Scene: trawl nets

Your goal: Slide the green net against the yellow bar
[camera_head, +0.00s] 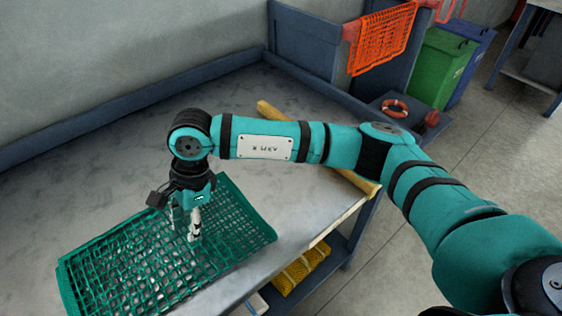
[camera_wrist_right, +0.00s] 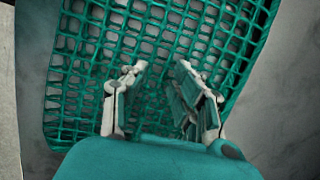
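The green net (camera_head: 130,262) lies flat on the grey metal table at the lower left in the head view. The yellow bar (camera_head: 351,180) lies along the table's right side, partly hidden behind my right arm. Bare table shows between the net and the bar. My right gripper (camera_head: 194,232) points down over the net's upper right part. In the right wrist view its two fingers (camera_wrist_right: 160,95) stand apart over the green net (camera_wrist_right: 185,25), with nothing held between them. I cannot tell if the fingertips touch the net. My left gripper is not in view.
The grey table (camera_head: 320,95) has a raised blue edge at the back. An orange net (camera_head: 383,38) hangs beyond it, near a green bin (camera_head: 440,66) and a lifebuoy (camera_head: 395,109). A yellow net (camera_head: 300,270) sits on a lower shelf.

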